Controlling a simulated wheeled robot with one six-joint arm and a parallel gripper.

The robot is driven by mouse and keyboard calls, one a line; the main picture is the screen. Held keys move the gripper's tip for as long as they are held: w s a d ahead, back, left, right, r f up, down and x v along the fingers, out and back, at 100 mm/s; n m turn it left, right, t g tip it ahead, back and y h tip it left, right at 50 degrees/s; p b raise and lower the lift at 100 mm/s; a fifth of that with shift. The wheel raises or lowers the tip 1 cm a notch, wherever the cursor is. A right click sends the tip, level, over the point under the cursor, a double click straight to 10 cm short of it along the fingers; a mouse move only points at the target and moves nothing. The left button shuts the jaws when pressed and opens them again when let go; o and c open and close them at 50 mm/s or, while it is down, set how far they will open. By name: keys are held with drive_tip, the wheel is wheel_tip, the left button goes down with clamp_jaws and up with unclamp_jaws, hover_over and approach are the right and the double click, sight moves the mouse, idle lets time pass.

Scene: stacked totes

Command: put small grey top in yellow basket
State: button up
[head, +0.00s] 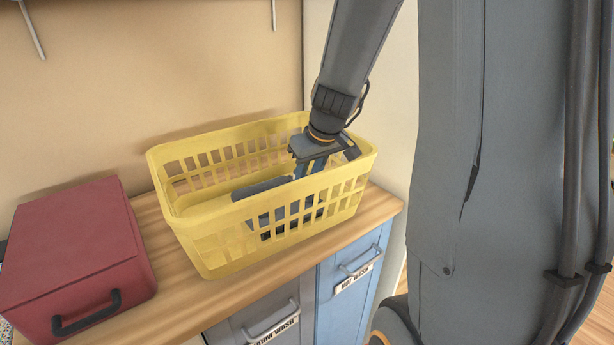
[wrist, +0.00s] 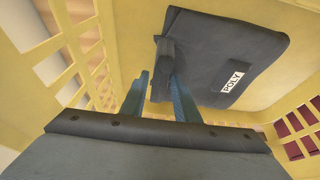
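The small grey top (wrist: 232,55) is a folded dark grey cloth with a white "POLY" label in the wrist view. A raised fold of it stands between the blue fingers of my gripper (wrist: 160,95), which look closed on it. The yellow basket (head: 215,245) stands on the wooden counter. My gripper (head: 312,172) reaches down inside it in the head view, partly hidden by the basket wall. Part of the grey top (head: 262,187) shows just above the near rim there. Whether the cloth rests on the basket floor is hard to tell.
A closed red box (head: 75,250) with a black handle stands left of the basket. Below the counter (head: 185,300) are a grey front and a blue "HOT WASH" front (head: 350,275) with handles. A beige wall stands close behind.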

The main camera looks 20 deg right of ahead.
drive_tip(key=shift+r, duration=0.15)
drive_tip(key=shift+r, duration=0.35)
drive_tip(key=v, duration=1.1)
drive_tip(key=shift+s, duration=0.2)
drive_tip(key=shift+r, duration=0.15)
